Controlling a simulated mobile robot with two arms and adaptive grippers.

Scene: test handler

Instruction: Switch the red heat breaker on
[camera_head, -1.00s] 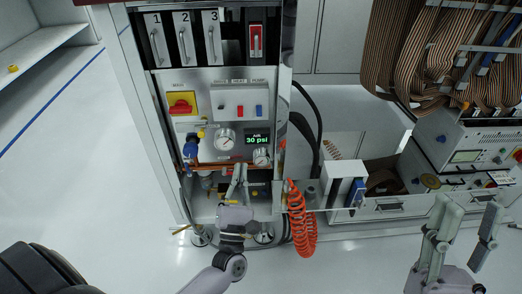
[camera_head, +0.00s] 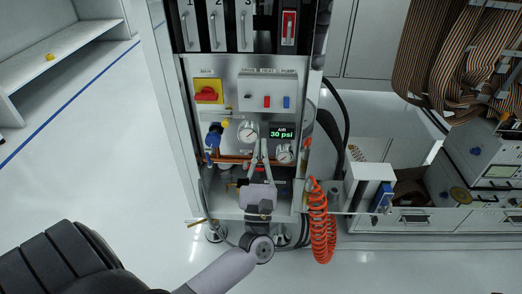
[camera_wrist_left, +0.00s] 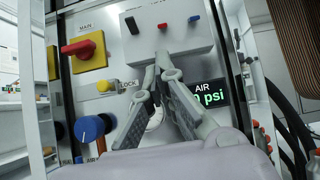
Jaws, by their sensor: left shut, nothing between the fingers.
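The red heat breaker (camera_head: 267,101) is the middle of three small levers on the white breaker box (camera_head: 254,85), under the HEAT label. It also shows in the left wrist view (camera_wrist_left: 162,27), between a black lever (camera_wrist_left: 131,25) and a blue lever (camera_wrist_left: 194,19). My left gripper (camera_head: 260,144) is in front of the panel, below the box and beside the round gauge (camera_head: 247,131). In the left wrist view its fingertips (camera_wrist_left: 157,64) are together and empty, below the red lever in the picture. No contact with the lever shows. My right gripper is out of view.
A red and yellow MAIN switch (camera_head: 207,92) is left of the box. The AIR display (camera_head: 282,133) reads 30 psi. A blue knob (camera_head: 212,139) and orange piping lie low on the panel. An orange coiled hose (camera_head: 320,225) hangs at lower right.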

